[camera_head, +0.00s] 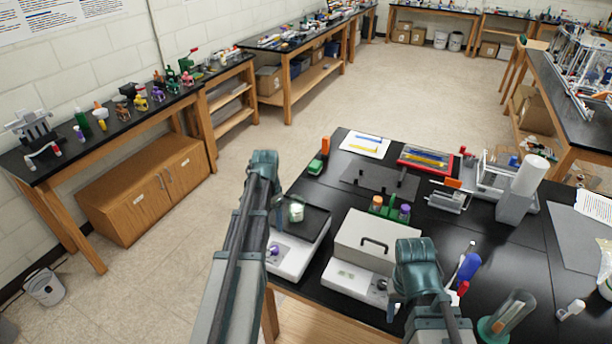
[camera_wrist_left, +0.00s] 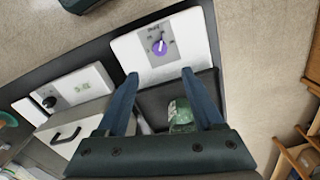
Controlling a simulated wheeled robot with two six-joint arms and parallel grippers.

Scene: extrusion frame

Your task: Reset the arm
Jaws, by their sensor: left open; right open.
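My left arm comes in from the left in the head view, and its gripper (camera_head: 277,208) hangs over the near left edge of the black table. In the left wrist view the two blue fingers of this gripper (camera_wrist_left: 159,75) are spread with nothing between the tips. My right gripper (camera_head: 394,305) is at the near edge, in front of a white device with a grey lid, partly hidden by its own arm; it is open. I see nothing held in either gripper.
A white device (camera_head: 302,260) with a dark top and purple knob is beside my left gripper; a small glass vessel (camera_head: 297,212) with green contents stands on it. The lidded device (camera_head: 378,238) is to its right. A glass cylinder (camera_head: 508,315) stands near my right arm.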

